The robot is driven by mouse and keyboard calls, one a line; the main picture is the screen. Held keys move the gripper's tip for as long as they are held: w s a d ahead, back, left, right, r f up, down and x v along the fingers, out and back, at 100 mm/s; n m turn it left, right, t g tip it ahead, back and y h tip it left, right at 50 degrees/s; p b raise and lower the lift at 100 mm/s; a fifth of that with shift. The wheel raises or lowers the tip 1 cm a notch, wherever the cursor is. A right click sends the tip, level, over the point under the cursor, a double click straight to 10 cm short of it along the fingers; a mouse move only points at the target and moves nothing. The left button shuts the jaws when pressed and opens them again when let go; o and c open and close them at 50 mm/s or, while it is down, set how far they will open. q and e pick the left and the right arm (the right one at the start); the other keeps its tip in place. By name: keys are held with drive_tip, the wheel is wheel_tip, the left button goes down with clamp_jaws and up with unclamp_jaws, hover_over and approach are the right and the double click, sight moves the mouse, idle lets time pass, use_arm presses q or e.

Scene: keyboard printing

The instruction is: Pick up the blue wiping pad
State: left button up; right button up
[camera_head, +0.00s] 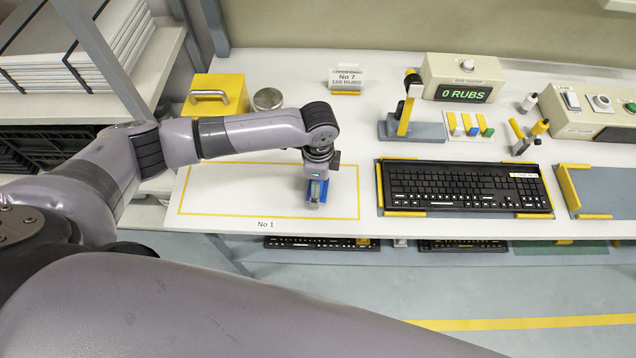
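A small blue wiping pad (324,189) shows at the end of my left gripper (314,201), inside the yellow-outlined area marked No 1 on the white table. My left gripper points down over it and covers most of it. Only blue edges show around the fingers. I cannot tell whether the fingers are closed on the pad, or whether it rests on the table. My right gripper is not in view.
A black keyboard (465,180) lies in a yellow-cornered fixture to the right. Behind stand a yellow handled box (228,86), a metal cup (267,98), a No 7 sign (346,77), a lever stand (410,130) and a "0 RUBS" counter (463,72). The outlined area's left part is clear.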

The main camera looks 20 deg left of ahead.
use_arm(q)
drive_tip(key=shift+f, duration=0.75)
drive_tip(key=c, duration=1.4)
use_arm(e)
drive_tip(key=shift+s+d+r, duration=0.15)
use_arm(q)
drive_tip(key=shift+r, duration=0.1)
